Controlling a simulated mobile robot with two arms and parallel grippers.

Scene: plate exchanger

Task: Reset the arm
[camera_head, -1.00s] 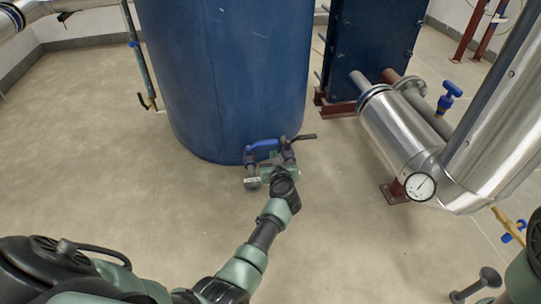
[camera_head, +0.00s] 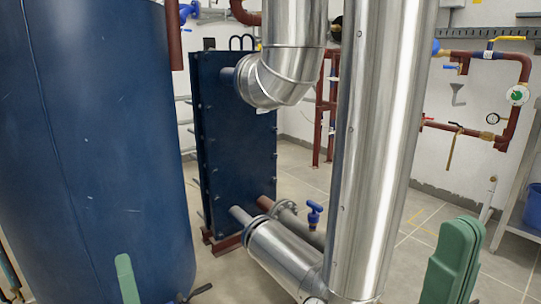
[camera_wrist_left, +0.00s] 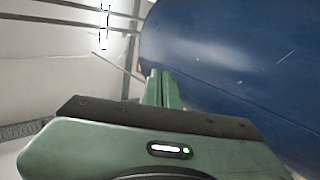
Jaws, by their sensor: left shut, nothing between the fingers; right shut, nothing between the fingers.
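My left gripper (camera_head: 127,280) shows as a narrow green finger shape at the lower left of the head view, in front of the large blue tank (camera_head: 95,130). In the left wrist view its green fingers (camera_wrist_left: 163,88) are together and empty, pointing up, with the tank (camera_wrist_left: 235,60) behind and to the right. My right gripper (camera_head: 452,262) is at the lower right of the head view, its green fingers upright and closed together, with nothing between them. The rest of both arms is out of the head view.
A dark blue plate exchanger (camera_head: 235,140) stands behind the tank. A thick silver pipe (camera_head: 380,130) rises in the middle, with a horizontal silver pipe (camera_head: 285,260) at its foot. A blue-handled valve (camera_head: 314,213) is beside it. Open tiled floor (camera_head: 410,215) lies at right.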

